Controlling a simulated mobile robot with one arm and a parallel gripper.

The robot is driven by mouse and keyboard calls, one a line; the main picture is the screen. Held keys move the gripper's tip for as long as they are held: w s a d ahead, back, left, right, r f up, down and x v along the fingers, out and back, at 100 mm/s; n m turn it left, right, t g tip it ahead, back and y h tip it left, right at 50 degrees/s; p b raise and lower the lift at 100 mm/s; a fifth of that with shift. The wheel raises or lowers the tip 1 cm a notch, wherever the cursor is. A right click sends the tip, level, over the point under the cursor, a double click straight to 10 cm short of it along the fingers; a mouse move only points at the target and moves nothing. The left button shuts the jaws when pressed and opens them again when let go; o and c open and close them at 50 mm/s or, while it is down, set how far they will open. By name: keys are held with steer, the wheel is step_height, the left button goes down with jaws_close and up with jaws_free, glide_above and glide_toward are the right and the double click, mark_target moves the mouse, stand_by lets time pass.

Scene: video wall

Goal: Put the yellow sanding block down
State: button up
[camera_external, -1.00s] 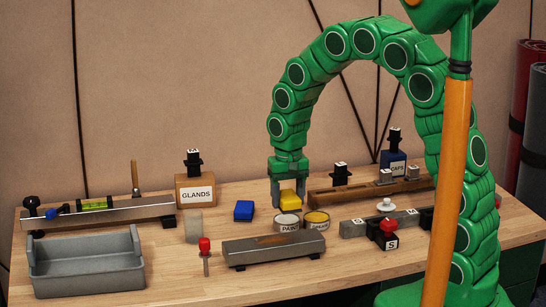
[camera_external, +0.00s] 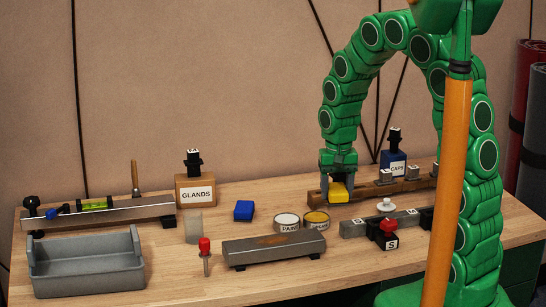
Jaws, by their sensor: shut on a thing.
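The yellow sanding block (camera_external: 339,192) is between the fingers of my gripper (camera_external: 337,187), which is shut on it. The gripper points straight down from my green arm. The block shows in front of or over the left part of a long brown wooden rail (camera_external: 362,190). I cannot tell whether the block touches the rail or hangs just above it. The fingers hide part of the block.
A blue block (camera_external: 244,210) lies left, with bare bench (camera_external: 262,189) around it. Two paint tins (camera_external: 287,222) stand in front. A grey rail (camera_external: 356,228), a blue CAPS box (camera_external: 393,168), a GLANDS box (camera_external: 195,190) and a grey tray (camera_external: 88,268) are also on the bench.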

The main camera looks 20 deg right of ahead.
steer(key=s+d+m, duration=0.2)
steer(key=s+d, duration=0.1)
steer(key=d, duration=0.7)
steer(key=w+f, duration=0.3)
steer(key=w, duration=0.1)
steer(key=w+f, duration=0.2)
steer(key=w, duration=0.2)
steer(key=w+a+f, duration=0.1)
steer(key=w+f, duration=0.2)
steer(key=w, duration=0.2)
steer(key=shift+a+f, duration=0.1)
steer(key=shift+f, duration=0.2)
steer(key=shift+w+f, duration=0.55)
steer(key=shift+f, duration=1.65)
steer(key=shift+f, duration=0.15)
steer(key=o, duration=1.1)
steer(key=shift+c, duration=0.2)
